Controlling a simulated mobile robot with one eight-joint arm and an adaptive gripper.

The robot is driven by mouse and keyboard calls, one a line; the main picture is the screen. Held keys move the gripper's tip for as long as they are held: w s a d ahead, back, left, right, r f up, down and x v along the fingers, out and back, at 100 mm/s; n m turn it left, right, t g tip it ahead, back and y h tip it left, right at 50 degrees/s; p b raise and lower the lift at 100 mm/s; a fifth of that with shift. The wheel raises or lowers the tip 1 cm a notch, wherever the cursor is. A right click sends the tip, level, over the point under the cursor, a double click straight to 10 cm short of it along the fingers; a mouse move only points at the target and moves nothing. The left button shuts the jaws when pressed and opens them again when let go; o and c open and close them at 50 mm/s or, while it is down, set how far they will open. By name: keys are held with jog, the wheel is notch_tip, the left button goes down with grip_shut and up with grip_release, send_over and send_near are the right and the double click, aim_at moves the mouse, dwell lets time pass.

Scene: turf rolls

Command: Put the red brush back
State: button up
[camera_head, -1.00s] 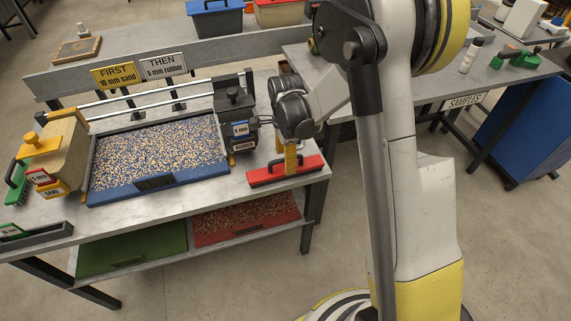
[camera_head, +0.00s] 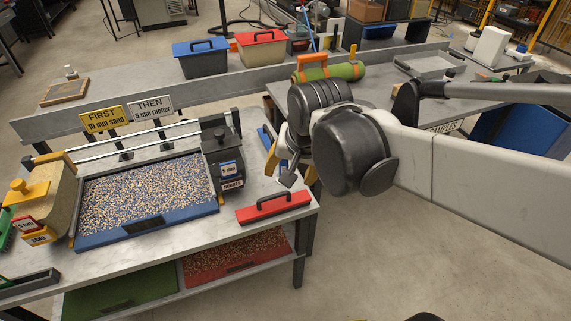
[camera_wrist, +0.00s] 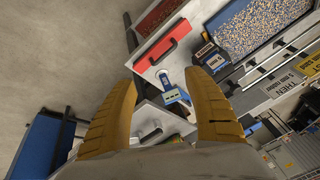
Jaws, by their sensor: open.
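The red brush (camera_head: 273,207), a red block with a black handle on top, lies flat at the right front corner of the grey bench (camera_head: 208,252). In the wrist view the red brush (camera_wrist: 169,43) shows beyond my fingertips, apart from them. My gripper (camera_head: 291,176) has yellow fingers and is in the air behind and right of the brush, partly hidden by my wrist. In the wrist view my gripper (camera_wrist: 163,84) is open, with its fingers wide apart and nothing held between them.
A blue tray (camera_head: 150,230) of granules and a black rubber spreader (camera_head: 222,160) stand left of the brush. A red tray (camera_head: 236,265) and a green tray (camera_head: 122,293) are on the shelf below. A green roll (camera_head: 335,73) lies on the table behind. Floor at right is clear.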

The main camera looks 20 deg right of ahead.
jog(key=s+r+n+t, duration=0.1)
jog(key=s+n+t, duration=0.1)
jog(key=s+n, duration=0.4)
jog(key=shift+s+t, duration=0.3)
jog(key=shift+s, duration=0.35)
dwell(0.5)
